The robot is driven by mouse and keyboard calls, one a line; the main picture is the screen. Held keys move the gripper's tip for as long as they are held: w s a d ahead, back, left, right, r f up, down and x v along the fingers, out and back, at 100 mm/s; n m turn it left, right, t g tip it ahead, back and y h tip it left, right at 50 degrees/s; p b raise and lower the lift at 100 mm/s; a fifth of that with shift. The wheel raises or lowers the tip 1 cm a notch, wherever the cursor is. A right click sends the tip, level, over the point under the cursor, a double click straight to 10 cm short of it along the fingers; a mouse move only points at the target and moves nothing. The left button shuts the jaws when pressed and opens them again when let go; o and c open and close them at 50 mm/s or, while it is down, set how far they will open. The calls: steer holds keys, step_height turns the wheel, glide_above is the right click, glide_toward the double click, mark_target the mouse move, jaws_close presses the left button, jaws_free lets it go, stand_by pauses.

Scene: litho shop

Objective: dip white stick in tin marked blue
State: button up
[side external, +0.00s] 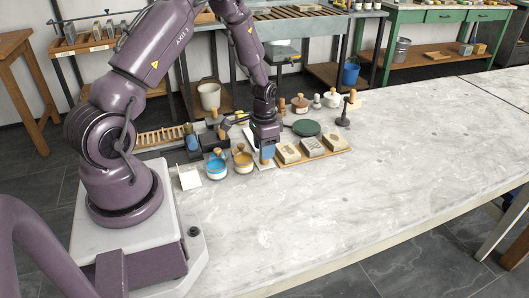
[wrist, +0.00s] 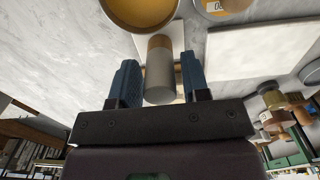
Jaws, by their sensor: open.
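My gripper (side external: 266,154) is low over the bench, right of two open tins. In the wrist view its blue fingers (wrist: 160,82) stand apart on either side of an upright-looking stick (wrist: 160,82), with a pale grey end and a brown band. A gap shows on at least the right side; I cannot tell about contact on the left. The stick is mostly hidden in the side view. The tin with blue contents (side external: 216,166) stands left of the tin with orange-yellow contents (side external: 243,161). The orange-yellow one also shows in the wrist view (wrist: 140,10), close to the stick.
Stone-like blocks (side external: 312,146) lie on a wooden board right of my gripper. A green disc (side external: 306,128) and several knobbed pots stand behind. The marble bench (side external: 330,205) in front is clear.

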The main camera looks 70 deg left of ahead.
steer(key=c, duration=0.6)
steer(key=shift+r, duration=2.55)
